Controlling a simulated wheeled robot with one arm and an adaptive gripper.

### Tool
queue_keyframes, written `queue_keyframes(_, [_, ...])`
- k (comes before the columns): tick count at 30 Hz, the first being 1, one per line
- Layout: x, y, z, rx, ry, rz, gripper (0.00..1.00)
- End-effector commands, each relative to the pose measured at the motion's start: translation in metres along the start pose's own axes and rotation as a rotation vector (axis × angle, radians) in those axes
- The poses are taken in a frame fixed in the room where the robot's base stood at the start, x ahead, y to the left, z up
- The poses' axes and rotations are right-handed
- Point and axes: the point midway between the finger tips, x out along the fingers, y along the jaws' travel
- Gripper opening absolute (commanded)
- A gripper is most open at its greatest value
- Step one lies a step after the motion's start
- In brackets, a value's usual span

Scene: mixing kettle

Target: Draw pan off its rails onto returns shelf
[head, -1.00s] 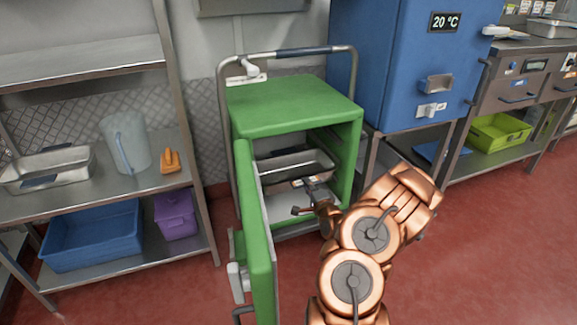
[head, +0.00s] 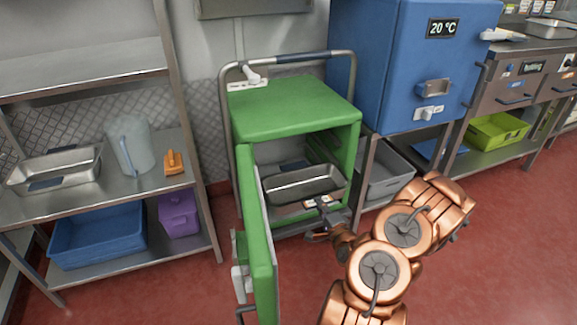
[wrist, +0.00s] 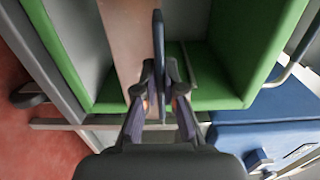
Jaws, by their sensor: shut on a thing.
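A shallow steel pan (head: 305,187) sits level at the front of the open green cabinet (head: 295,107), its front part out past the opening. My gripper (head: 324,207) is shut on the pan's near edge. In the wrist view my gripper (wrist: 160,92) closes on a thin, dark blue upright strip at the pan's front (wrist: 158,50). The cabinet's rails beside the pan are mostly hidden. A steel shelf unit stands on the left. Its middle shelf (head: 100,197) holds another steel pan (head: 60,170), a clear jug (head: 130,145) and an orange item (head: 174,163).
The green door (head: 258,240) stands open to the left of the pan, between it and the shelf unit. A grey bin (head: 388,172) sits under the blue cabinet (head: 405,65) on the right. Red floor (head: 500,240) is clear at front right.

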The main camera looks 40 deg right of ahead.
Motion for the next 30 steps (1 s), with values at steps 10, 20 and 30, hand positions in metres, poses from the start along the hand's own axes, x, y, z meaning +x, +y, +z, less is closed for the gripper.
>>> queue_keyframes(10, [-0.038, -0.002, -0.001, 0.001, 0.001, 0.001, 0.00])
queue_keyframes(20, [-0.074, -0.002, 0.000, 0.002, 0.000, 0.001, 0.00])
queue_keyframes(30, [-0.102, -0.002, -0.001, 0.000, 0.001, -0.001, 0.00])
